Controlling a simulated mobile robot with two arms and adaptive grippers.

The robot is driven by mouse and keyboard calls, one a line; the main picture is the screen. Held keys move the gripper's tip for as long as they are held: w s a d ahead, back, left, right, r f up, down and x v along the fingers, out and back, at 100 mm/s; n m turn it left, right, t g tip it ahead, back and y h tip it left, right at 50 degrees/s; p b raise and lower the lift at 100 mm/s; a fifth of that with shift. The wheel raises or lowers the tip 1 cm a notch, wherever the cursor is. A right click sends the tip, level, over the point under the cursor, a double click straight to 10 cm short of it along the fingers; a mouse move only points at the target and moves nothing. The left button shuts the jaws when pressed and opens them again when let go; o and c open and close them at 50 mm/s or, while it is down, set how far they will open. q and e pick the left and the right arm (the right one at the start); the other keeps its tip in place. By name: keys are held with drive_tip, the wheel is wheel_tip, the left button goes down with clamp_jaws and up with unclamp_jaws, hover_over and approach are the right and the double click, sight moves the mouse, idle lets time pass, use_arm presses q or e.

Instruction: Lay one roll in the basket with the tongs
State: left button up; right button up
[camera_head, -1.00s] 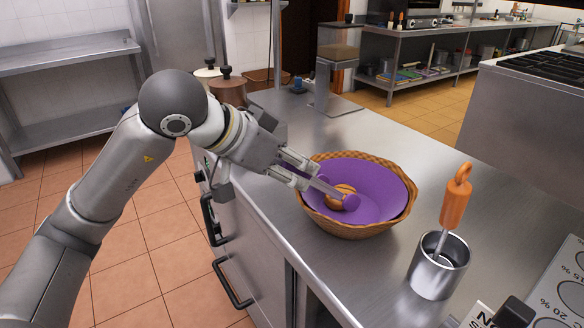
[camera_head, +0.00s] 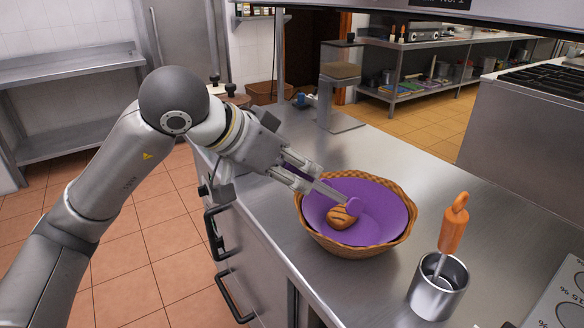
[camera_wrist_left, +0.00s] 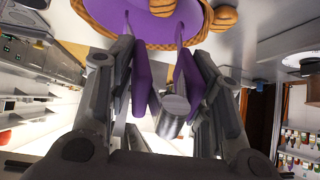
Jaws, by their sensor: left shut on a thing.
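The woven basket (camera_head: 409,226) with a purple lining stands on the steel counter. One brown, striped roll (camera_head: 341,218) lies in it on the lining. My left gripper (camera_head: 308,180) is at the basket's left rim, shut on the tongs (camera_head: 354,206). My right gripper is not in view.
A metal cup (camera_head: 437,288) with an orange-handled tool (camera_head: 454,222) stands right of the basket. A dispenser (camera_head: 338,95) stands at the back. The counter (camera_head: 400,150) behind the basket is clear. Another brown rounded thing (camera_wrist_left: 222,20) shows at the wrist view's top.

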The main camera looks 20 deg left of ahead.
use_arm(q)
clamp_jaws()
wheel_tip(320, 180, up, 3)
drive_tip(key=shift+p, duration=0.85)
